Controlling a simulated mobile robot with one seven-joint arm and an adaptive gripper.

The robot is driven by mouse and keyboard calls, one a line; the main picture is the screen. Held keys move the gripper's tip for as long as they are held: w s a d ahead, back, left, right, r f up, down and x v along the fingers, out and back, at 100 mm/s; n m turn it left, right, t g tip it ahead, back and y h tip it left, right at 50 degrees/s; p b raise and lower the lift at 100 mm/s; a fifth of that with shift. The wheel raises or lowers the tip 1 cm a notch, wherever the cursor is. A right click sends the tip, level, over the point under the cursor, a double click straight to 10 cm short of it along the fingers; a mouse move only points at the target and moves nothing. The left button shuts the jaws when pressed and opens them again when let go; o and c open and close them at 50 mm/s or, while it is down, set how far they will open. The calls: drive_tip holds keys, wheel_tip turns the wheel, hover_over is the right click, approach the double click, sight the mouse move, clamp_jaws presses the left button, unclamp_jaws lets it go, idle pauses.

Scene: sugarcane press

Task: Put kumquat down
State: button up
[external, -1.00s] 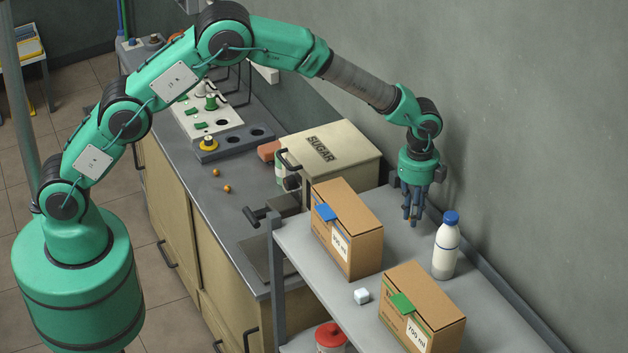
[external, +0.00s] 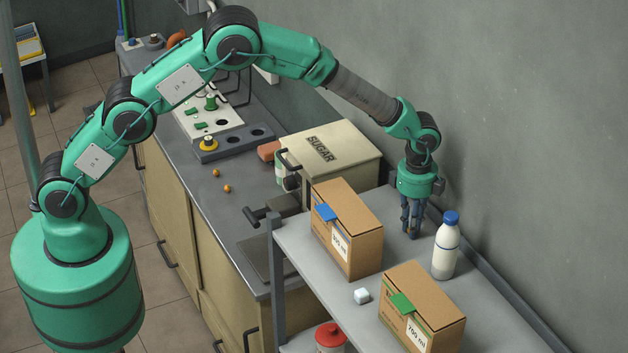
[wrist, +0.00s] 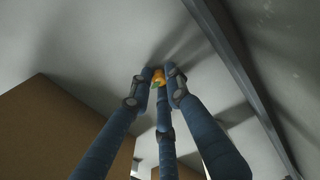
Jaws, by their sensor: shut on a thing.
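The kumquat (wrist: 158,76) shows in the wrist view as a small orange fruit with a bit of green, between my fingertips. In the external view my fingers hide it. My gripper (external: 411,234) points down over the grey shelf top (external: 400,268), between a cardboard box and a white bottle. In the wrist view the fingers (wrist: 160,80) are shut around the kumquat, with the shelf surface close behind it. I cannot tell whether the fruit touches the shelf.
A blue-capped white bottle (external: 446,248) stands close to the right of my fingers. A blue-tabbed box (external: 347,228) is to the left and a green-tabbed box (external: 423,305) is in front. Two small orange-brown fruits (external: 227,188) lie on the counter.

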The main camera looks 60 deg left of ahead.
drive_tip(key=shift+f, duration=0.2)
drive_tip(key=o, duration=0.7)
drive_tip(key=shift+r, duration=0.15)
wheel_tip(320, 180, up, 12)
drive_tip(key=b, duration=0.1)
drive_tip(key=shift+b, duration=0.4)
drive_tip(key=shift+a+r, duration=0.1)
drive_tip(key=shift+r, duration=0.05)
